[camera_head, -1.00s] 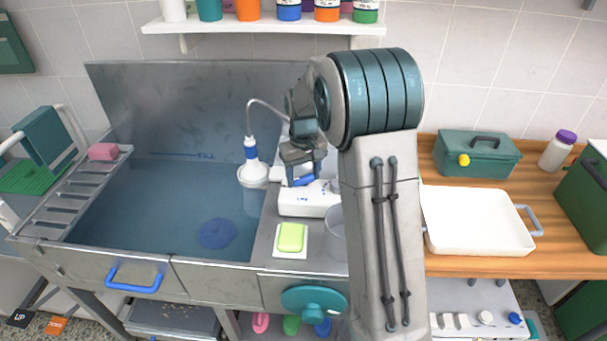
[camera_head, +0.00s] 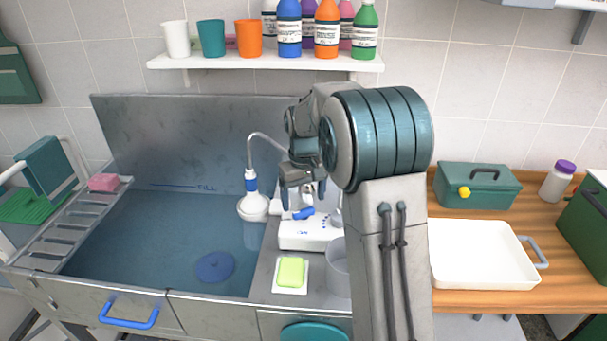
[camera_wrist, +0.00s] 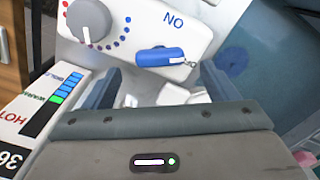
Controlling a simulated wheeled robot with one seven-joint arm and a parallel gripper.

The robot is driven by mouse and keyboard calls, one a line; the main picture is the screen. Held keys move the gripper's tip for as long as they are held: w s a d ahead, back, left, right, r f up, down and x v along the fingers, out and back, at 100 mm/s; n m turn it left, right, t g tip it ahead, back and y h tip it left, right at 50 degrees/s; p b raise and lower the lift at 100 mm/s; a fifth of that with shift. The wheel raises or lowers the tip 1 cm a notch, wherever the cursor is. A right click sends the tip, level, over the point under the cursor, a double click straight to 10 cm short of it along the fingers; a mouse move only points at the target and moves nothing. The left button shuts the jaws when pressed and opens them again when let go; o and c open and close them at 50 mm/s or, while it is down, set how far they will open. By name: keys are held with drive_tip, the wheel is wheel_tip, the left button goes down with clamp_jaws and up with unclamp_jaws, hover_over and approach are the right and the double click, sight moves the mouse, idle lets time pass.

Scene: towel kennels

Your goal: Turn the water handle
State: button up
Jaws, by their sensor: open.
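The blue water handle (camera_wrist: 160,57) is a short lever on the front of a white control box (camera_wrist: 200,20). The box carries an inverted "ON" mark beside the handle and a grey dial ringed with blue and red dots. In the wrist view my gripper (camera_wrist: 158,85) is open, with one finger to each side below the handle. The handle lies level across the gap, and no contact is visible.
A water-filled sink (camera_head: 150,240) is at left, with a shower head (camera_head: 254,205) at its right edge. A yellow-green soap (camera_head: 290,271) and a clear cup (camera_head: 338,268) stand on the counter near the box. A white tray (camera_head: 480,270) is at right.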

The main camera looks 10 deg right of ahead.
sight(304, 210)
wheel_tip(304, 210, up, 10)
idle(0.3)
idle(7.2)
